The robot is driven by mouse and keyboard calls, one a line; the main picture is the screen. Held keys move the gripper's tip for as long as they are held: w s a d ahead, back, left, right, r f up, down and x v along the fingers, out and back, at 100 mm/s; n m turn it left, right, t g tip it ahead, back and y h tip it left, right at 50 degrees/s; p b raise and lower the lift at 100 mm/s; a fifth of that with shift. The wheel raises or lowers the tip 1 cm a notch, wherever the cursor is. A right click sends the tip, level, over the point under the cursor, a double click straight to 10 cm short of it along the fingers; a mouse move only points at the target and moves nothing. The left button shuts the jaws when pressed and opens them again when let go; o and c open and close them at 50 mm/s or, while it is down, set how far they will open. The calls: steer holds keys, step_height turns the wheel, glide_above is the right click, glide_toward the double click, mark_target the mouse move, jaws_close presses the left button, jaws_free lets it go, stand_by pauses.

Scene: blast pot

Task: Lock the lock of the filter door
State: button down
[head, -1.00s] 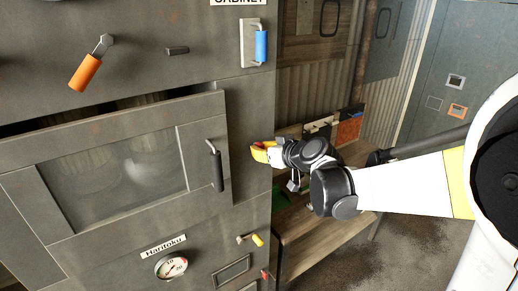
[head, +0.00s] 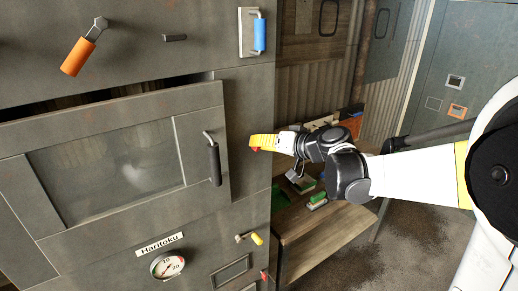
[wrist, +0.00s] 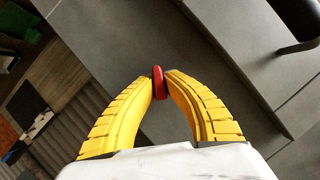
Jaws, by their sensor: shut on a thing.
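My gripper (head: 254,143) has yellow fingers and is at the grey cabinet's front, right of the windowed door (head: 105,165). In the wrist view its fingertips (wrist: 160,83) are shut on a small red piece (wrist: 158,84). The red piece also shows at the fingertips in the head view (head: 254,149). I cannot tell how the piece joins the cabinet; the fingers hide part of it. The windowed door has a dark bar handle (head: 215,162) on its right side. A dark gap shows along its top edge. No label shows which door is the filter door.
Above are an orange handle (head: 78,58) and a blue handle (head: 259,36). Below are a gauge (head: 167,265) and a yellow-ended lever (head: 256,239). A wooden bench (head: 330,230) with small items stands to the right. Bare floor (head: 430,250) shows further right.

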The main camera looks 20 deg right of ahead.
steer(key=m+y+b, duration=0.2)
steer(key=m+b, duration=0.2)
steer(key=shift+f+m+y, duration=0.1)
steer(key=shift+m+y, duration=0.3)
steer(key=m+b, duration=0.1)
steer(key=m+t+y+b, duration=0.1)
steer(key=m+y+b, duration=0.1)
steer(key=m, duration=0.1)
steer(key=shift+a+r+b, duration=0.1)
steer(key=shift+r+b, duration=0.15)
steer(key=shift+b, duration=0.05)
steer(key=shift+m+t, duration=0.3)
steer(key=shift+m, duration=0.1)
steer(key=c, duration=1.4)
jaws_free()
steer(key=shift+c, duration=0.2)
steer(key=v, duration=1.2)
